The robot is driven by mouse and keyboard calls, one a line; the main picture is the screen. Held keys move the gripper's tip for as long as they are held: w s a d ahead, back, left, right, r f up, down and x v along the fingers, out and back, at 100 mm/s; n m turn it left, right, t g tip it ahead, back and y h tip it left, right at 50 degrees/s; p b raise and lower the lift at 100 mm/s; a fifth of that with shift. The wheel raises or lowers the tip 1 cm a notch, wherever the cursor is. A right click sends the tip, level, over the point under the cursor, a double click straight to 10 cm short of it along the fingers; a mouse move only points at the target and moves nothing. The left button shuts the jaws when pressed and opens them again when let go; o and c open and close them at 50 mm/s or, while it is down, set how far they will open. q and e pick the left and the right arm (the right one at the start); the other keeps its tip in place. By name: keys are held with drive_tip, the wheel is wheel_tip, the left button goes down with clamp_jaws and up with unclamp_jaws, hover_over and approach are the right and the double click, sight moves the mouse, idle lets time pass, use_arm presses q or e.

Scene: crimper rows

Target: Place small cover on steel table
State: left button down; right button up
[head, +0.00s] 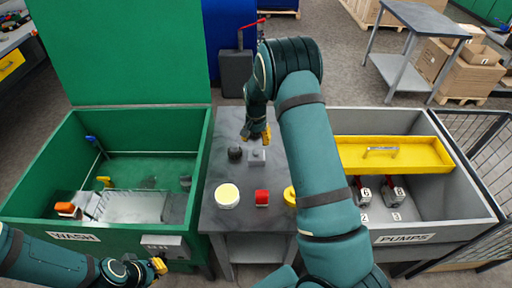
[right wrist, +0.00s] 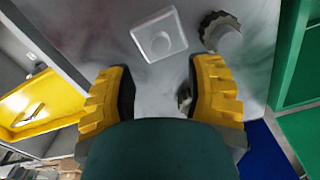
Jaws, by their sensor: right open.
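My right gripper (head: 256,133) is over the table, just behind the cover in the head view. Its yellow fingers (right wrist: 162,85) are apart with nothing between them. My left gripper (head: 159,266) is low at the left, in front of the green wash bin, away from the cover; its jaw opening is too small to make out.
A dark knobbed part (head: 235,154) sits close left of the cover. The wash bin (head: 75,237) and pumps bin (head: 440,232) flank the table.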

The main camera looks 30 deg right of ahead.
sight(256, 152)
drive_tip(key=shift+r, duration=2.4)
